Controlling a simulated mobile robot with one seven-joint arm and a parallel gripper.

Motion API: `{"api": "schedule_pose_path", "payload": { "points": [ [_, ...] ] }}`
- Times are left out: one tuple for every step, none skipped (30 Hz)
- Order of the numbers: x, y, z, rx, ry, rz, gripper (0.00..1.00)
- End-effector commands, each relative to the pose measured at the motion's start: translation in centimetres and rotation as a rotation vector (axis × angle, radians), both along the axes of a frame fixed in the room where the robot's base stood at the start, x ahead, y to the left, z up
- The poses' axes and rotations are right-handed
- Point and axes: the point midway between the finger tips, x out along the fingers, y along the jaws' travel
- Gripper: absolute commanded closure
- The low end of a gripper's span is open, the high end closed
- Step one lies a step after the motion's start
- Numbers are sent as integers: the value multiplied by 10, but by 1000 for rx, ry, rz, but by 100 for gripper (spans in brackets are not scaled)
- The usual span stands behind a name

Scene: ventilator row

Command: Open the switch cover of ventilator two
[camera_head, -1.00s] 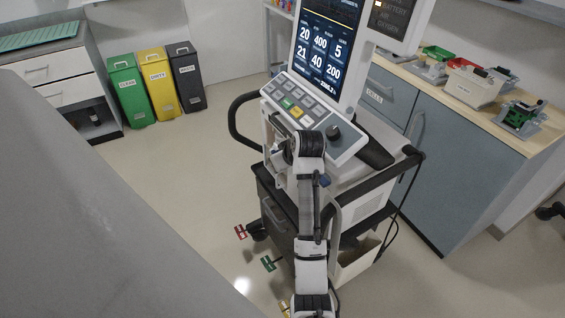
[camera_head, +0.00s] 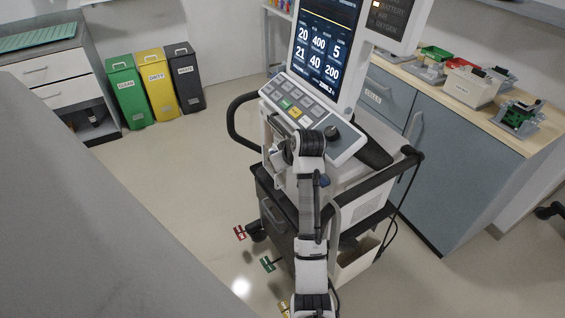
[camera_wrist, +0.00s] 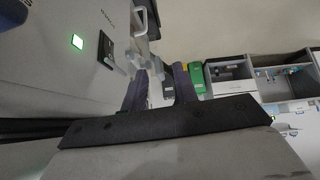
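The ventilator (camera_head: 340,150) stands in the middle of the head view with its lit screen (camera_head: 325,45) and sloped key panel (camera_head: 300,108). My gripper is at its front left side, below the key panel, mostly hidden behind my wrist.
A black handle rail (camera_head: 237,120) curves around the ventilator's left side. A cabinet (camera_head: 460,150) with trays on top stands at the right. Green, yellow and dark bins (camera_head: 158,85) stand at the back left.

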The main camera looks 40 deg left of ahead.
Motion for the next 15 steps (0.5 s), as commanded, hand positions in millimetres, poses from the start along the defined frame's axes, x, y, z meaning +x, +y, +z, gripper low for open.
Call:
{"api": "schedule_pose_path", "payload": {
  "points": [
    [0, -2, 3, 2, -3, -1, 71],
    [-1, -3, 5, 2, -3, -1, 71],
    [-2, -6, 9, 3, -4, -2, 71],
    [-3, -9, 12, 4, -4, -2, 71],
    [-4, -12, 16, 4, -5, -1, 71],
    [-6, -17, 22, 4, -7, -1, 71],
    [-7, -20, 28, 3, -6, -2, 71],
    [-9, -24, 33, 4, -6, -2, 71],
    [-11, -30, 41, 5, -7, -2, 71],
    [-13, -34, 48, 5, -7, -2, 71],
    [-15, -38, 54, 5, -7, -2, 71],
    [-17, -44, 62, 4, -8, -2, 71],
    [-20, -48, 67, 4, -8, -2, 71],
    [-21, -52, 73, 4, -6, -2, 71],
    [-23, -57, 81, 4, -7, -2, 71]
  ]
}}
